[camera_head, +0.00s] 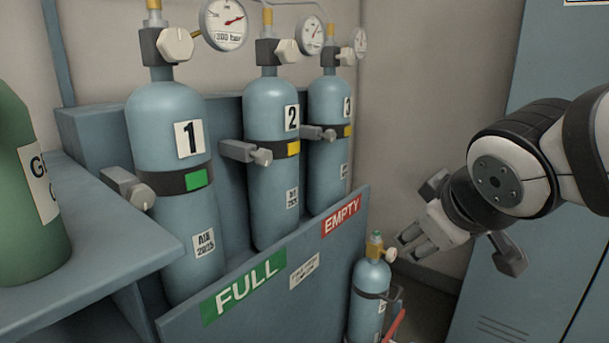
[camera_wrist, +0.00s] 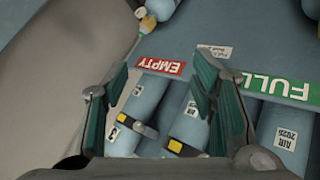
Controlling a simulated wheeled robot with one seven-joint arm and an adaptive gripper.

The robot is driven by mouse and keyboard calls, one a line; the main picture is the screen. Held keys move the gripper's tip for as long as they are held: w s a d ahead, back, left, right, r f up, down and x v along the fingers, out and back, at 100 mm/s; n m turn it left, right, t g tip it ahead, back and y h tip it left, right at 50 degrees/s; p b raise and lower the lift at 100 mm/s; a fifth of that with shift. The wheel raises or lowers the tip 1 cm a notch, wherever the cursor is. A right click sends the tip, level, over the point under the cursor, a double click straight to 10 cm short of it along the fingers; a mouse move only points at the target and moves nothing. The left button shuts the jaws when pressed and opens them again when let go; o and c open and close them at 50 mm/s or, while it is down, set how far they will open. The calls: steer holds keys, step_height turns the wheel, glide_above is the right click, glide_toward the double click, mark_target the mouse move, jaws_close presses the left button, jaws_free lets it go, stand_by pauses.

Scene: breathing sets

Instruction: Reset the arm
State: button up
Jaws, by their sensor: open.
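My arm comes in from the right in the head view. My gripper (camera_head: 412,240) hangs above and to the right of the small cylinder, open and with nothing seen between its fingers. In the wrist view my gripper (camera_wrist: 163,90) shows two green-padded fingers spread apart. Behind them are the rack front with the EMPTY label (camera_wrist: 161,66) and parts of the blue cylinders.
Cylinders 1 (camera_head: 165,130), 2 (camera_head: 273,120) and 3 (camera_head: 329,105) stand upright in the rack (camera_head: 330,265). A small blue cylinder (camera_head: 369,300) stands low in front. A green cylinder (camera_head: 25,200) is at the left. A blue locker (camera_head: 540,250) is behind my arm.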

steer(key=s+f+m+g+y, duration=0.1)
steer(key=s+f+m+g, duration=0.25)
steer(key=s, duration=0.95)
steer(key=s+f+m+g, duration=0.3)
steer(key=s+f+g, duration=0.15)
steer(key=s, duration=0.85)
step_height(320, 180, up, 27)
steer(key=d+t+p, duration=0.1)
steer(key=t+p, duration=0.2)
steer(key=p, duration=2.2)
steer(key=shift+s+d, duration=0.15)
steer(key=shift+s, duration=0.05)
